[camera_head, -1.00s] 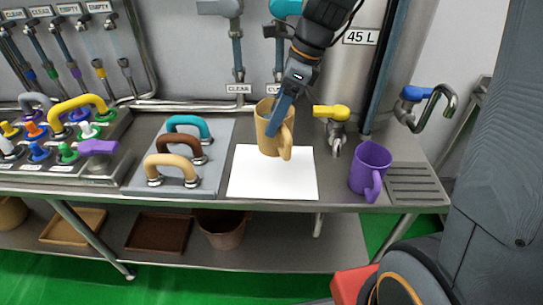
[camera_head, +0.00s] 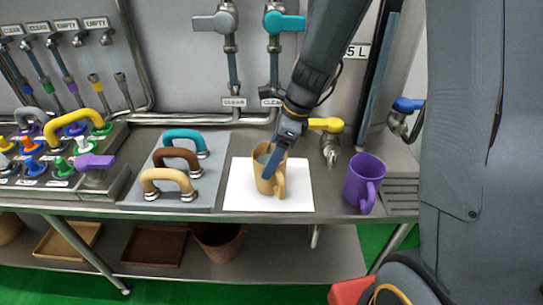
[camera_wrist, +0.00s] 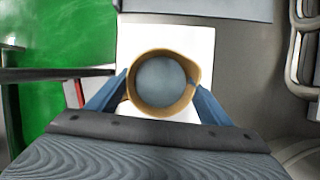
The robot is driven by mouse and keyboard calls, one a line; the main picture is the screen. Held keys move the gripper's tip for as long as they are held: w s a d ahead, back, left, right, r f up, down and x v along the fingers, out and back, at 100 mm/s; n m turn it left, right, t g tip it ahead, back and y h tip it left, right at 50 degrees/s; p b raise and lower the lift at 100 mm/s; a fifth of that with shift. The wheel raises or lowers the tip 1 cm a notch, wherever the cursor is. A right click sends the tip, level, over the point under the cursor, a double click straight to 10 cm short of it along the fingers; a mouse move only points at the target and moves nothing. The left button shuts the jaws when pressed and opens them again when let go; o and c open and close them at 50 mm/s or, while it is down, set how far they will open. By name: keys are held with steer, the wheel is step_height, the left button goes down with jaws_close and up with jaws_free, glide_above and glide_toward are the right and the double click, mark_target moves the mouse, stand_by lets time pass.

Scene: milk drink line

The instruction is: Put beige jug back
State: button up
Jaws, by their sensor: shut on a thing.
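The beige jug (camera_head: 259,172) is upright over the white mat (camera_head: 238,198), with its handle towards the front right. Its base looks on or just above the mat; I cannot tell whether it touches. My gripper (camera_head: 272,165) is shut on the jug, reaching down from the upper right. In the wrist view the jug (camera_wrist: 163,109) sits between my two blue fingers (camera_wrist: 160,85), seen from above with a grey-blue surface inside. The mat (camera_wrist: 205,45) shows beneath it.
A purple jug (camera_head: 362,182) stands right of the mat, near a drain grate (camera_head: 400,192). A yellow-handled tap (camera_head: 326,125) is behind, between them. A grey plate (camera_head: 217,185) with teal, brown and beige handles is at left. Brown containers (camera_head: 155,246) are on the shelf below.

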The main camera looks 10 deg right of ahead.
steer(key=shift+f, duration=0.15)
steer(key=o, duration=2.1)
steer(key=b+v, duration=0.1)
steer(key=v, duration=1.1)
steer(key=shift+r+b, duration=0.2)
steer(key=shift+b, duration=0.1)
